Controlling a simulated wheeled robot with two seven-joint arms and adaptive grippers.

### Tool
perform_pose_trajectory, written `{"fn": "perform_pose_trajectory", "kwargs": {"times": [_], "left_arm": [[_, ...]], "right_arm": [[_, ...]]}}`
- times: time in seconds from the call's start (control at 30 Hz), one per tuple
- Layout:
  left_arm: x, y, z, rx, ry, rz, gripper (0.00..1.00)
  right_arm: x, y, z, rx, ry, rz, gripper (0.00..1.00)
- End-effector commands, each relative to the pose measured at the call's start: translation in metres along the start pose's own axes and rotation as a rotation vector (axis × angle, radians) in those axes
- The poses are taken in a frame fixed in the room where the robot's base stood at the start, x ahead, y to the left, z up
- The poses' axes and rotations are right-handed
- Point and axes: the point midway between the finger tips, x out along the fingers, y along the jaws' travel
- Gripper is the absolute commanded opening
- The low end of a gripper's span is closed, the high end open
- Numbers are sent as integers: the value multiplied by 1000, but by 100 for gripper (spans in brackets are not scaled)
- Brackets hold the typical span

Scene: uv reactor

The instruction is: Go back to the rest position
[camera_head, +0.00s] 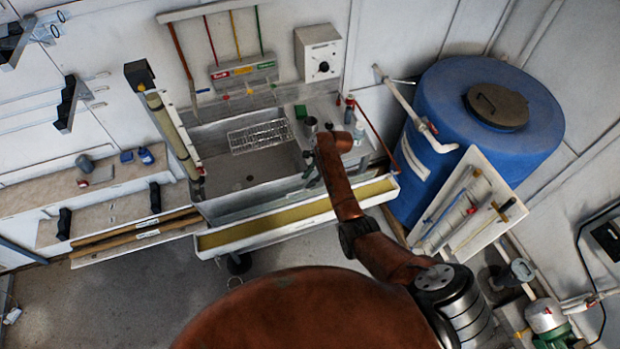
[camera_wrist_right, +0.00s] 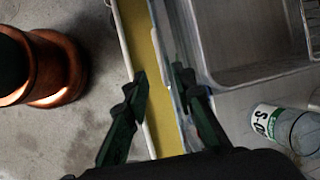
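My right arm reaches up from the lower right in the head view. My right gripper (camera_head: 311,172) is small and partly hidden there, over the right end of the sink near its front edge. In the right wrist view the two dark green fingers of my right gripper (camera_wrist_right: 160,80) stand apart with nothing between them. They are above the yellow-lined trough (camera_wrist_right: 145,45) along the sink front. My left gripper is not in view.
The metal sink (camera_head: 235,175) holds a wire rack (camera_head: 260,136). The yellow trough (camera_head: 290,215) runs along its front. A blue barrel (camera_head: 455,110) stands at the right. Open floor (camera_head: 150,290) is at lower left.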

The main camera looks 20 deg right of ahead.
Motion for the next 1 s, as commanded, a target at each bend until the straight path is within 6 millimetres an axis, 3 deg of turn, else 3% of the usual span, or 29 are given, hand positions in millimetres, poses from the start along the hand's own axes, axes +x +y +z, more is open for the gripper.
{"fn": "perform_pose_trajectory", "kwargs": {"times": [0.2, 0.77, 0.87, 1.0], "left_arm": [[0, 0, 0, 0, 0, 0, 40], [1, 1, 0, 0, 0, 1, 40], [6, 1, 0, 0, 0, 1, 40], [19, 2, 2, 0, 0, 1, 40]], "right_arm": [[-12, 1, 0, 1, 0, 0, 24], [-9, 3, -2, -3, 3, 2, 24], [10, 15, -15, -28, 20, 8, 24], [68, 57, -56, -126, 79, 23, 24]]}}
